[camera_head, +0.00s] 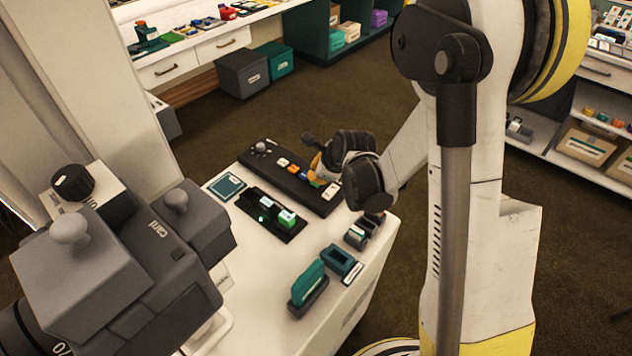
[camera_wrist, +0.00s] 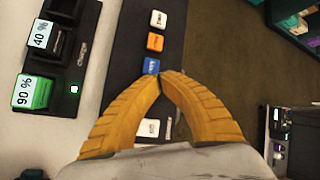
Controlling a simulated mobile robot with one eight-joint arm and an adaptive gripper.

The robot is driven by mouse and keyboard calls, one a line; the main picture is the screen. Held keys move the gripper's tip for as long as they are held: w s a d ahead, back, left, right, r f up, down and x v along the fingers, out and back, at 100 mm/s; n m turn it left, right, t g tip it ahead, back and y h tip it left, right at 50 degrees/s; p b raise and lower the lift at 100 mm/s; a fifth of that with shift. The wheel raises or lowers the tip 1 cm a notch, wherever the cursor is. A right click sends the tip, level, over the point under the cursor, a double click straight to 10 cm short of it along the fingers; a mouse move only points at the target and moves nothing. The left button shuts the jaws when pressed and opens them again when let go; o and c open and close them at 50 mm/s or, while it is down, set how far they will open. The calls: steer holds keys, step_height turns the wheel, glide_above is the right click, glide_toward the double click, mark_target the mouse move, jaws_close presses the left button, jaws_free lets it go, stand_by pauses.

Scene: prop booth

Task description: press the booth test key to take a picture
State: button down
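A long black control strip (camera_head: 262,165) lies along the back of the white counter. Its row of keys includes a white key (camera_wrist: 158,19), an orange key (camera_wrist: 155,41), a blue key (camera_wrist: 151,66) and a larger white key (camera_wrist: 148,127). Their labels are too small to read, so I cannot tell which is the test key. My gripper (camera_wrist: 160,76) has its yellow fingertips together and nothing between them. The tips are over the strip, at the lower edge of the blue key; contact cannot be told. A large grey camera (camera_head: 150,250) stands at the front left.
A black charger (camera_head: 250,206) holds a green-faced battery marked 90 % (camera_wrist: 31,93) and a pale one marked 40 % (camera_wrist: 40,34). A teal block (camera_head: 309,280) and an open teal holder (camera_head: 341,261) stand near the counter's right edge. Shelves line the room behind.

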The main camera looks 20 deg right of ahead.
steer(key=shift+f+b, duration=0.4)
steer(key=shift+f+b, duration=0.4)
steer(key=shift+b, duration=0.05)
stand_by(0.5)
steer(key=shift+r, duration=0.1)
steer(key=shift+r+p, duration=0.6)
steer(key=shift+r, duration=0.15)
steer(key=shift+r+p, duration=1.75)
steer(key=shift+r, duration=0.75)
